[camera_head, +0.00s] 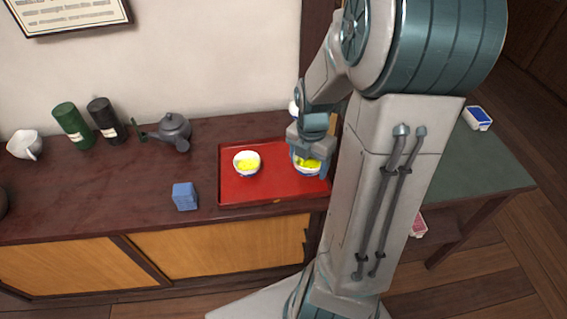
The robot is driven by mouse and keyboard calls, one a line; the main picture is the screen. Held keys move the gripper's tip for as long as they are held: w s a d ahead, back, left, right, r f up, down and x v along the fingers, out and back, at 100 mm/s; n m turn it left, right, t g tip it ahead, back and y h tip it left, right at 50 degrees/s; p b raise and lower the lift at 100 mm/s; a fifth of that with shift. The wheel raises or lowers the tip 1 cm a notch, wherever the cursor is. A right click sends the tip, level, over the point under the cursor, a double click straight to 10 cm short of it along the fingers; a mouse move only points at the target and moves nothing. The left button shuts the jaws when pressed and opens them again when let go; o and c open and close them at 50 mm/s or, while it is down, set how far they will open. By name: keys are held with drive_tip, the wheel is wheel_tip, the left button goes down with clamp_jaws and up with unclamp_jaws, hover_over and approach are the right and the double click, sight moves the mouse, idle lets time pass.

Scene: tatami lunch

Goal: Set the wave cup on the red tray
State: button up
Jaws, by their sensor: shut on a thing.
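The red tray (270,191) lies on the dark wooden cabinet top. My gripper (309,157) is over the tray's right half, shut on a blue-and-white cup with yellow contents (307,171). The fingers and arm partly hide this cup. I cannot make out a wave pattern at this size, and I cannot tell whether its base touches the tray. My arm hides the tray's right end.
A blue block (185,196) sits left of the tray. A greenish table (477,165) is at right. The cabinet top between teapot and block is clear.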

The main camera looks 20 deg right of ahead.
drive_tip(key=w+f, duration=0.2)
drive_tip(key=w, duration=0.1)
drive_tip(key=w+f, duration=0.2)
drive_tip(key=w, duration=0.1)
drive_tip(key=w+d+f+b, duration=0.1)
drive_tip(key=w+f, duration=0.1)
drive_tip(key=w, duration=0.2)
drive_tip(key=shift+f+b, duration=0.3)
drive_tip(key=shift+f, duration=1.75)
drive_tip(key=shift+f, duration=0.15)
drive_tip(key=o, duration=1.1)
